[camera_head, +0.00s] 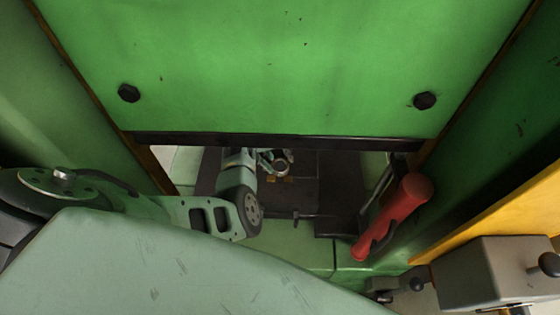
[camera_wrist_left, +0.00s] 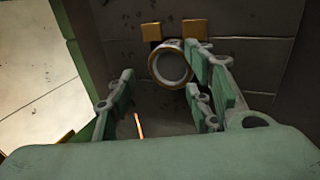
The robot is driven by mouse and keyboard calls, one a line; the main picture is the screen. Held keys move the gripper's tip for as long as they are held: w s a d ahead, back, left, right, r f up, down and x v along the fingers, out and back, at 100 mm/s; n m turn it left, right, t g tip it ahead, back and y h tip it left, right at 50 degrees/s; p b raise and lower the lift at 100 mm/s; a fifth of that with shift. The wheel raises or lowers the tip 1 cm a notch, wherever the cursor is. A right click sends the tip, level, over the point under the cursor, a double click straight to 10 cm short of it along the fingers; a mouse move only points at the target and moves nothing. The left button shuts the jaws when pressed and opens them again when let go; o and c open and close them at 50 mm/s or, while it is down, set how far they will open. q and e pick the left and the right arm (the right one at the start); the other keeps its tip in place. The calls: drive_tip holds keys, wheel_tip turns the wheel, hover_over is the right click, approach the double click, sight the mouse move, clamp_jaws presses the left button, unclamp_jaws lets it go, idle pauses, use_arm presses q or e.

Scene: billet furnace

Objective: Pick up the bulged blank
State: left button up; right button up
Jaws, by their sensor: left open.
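The bulged blank (camera_wrist_left: 171,64) shows in the left wrist view as a round, ring-like end with a pale rim and a grey inside. In the head view it is a small pale ring (camera_head: 281,169) below the green panel. My left gripper (camera_head: 274,160) is open beside it. In the left wrist view the fingers of this gripper (camera_wrist_left: 160,78) stand apart, with the blank near the right finger's tip. I cannot tell whether that finger touches it. My right gripper is not in view.
Two orange-yellow blocks (camera_wrist_left: 195,29) stand beyond the blank on a dark surface. A large green panel (camera_head: 270,70) hangs above the opening. A red cylinder handle (camera_head: 395,215) is at right, near a grey box with knobs (camera_head: 490,275). A thin orange strip (camera_wrist_left: 139,126) shows between the fingers.

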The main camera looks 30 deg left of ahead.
use_arm(q)
drive_tip(key=shift+s+d, duration=0.1)
drive_tip(key=shift+f, duration=0.1)
drive_tip(key=c, duration=0.6)
clamp_jaws()
